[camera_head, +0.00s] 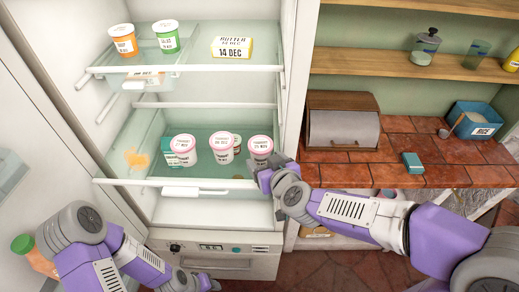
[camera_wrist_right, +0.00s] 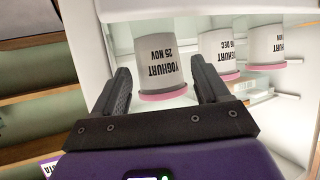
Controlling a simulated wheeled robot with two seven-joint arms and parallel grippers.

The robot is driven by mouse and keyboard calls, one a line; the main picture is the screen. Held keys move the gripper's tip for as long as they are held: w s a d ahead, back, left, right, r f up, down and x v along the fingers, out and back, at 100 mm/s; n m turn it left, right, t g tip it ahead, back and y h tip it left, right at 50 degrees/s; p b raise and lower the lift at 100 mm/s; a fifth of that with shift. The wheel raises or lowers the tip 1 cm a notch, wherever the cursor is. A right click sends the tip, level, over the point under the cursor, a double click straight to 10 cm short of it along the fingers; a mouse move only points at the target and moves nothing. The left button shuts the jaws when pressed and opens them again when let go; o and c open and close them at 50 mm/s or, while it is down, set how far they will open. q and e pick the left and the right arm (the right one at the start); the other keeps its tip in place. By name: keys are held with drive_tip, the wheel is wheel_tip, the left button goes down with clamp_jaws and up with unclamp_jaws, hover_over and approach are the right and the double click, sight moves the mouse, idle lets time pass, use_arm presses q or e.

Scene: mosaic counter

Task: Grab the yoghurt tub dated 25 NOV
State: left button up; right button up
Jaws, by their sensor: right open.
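The yoghurt tub dated 25 NOV (camera_wrist_right: 160,62) is white with a pink rim and appears upside down in the right wrist view. In the head view it appears to be the rightmost tub (camera_head: 260,147) on the lower fridge shelf. My right gripper (camera_wrist_right: 161,82) is open, its two fingers on either side of this tub; I cannot tell whether they touch it. In the head view the right gripper (camera_head: 264,176) is at the shelf's front edge. My left gripper (camera_head: 206,284) is low at the bottom edge, and its jaws are not clear.
Similar yoghurt tubs (camera_head: 222,148) (camera_head: 184,149) stand left of it, with another tub partly hidden behind. A teal carton (camera_head: 171,158) is at the left. The upper shelf holds butter (camera_head: 232,47) and tubs. The fridge side wall (camera_head: 297,90) is close on the right.

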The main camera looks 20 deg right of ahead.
sight(265, 159)
drive_tip(key=b+x, duration=0.1)
drive_tip(key=x, duration=0.3)
drive_tip(key=shift+w+d+f, duration=0.1)
drive_tip(key=shift+w+f, duration=0.1)
drive_tip(key=shift+w, duration=0.15)
drive_tip(key=shift+w+b, duration=0.3)
drive_tip(key=c, duration=0.9)
drive_tip(key=shift+o, duration=0.2)
drive_tip(key=shift+r, duration=0.1)
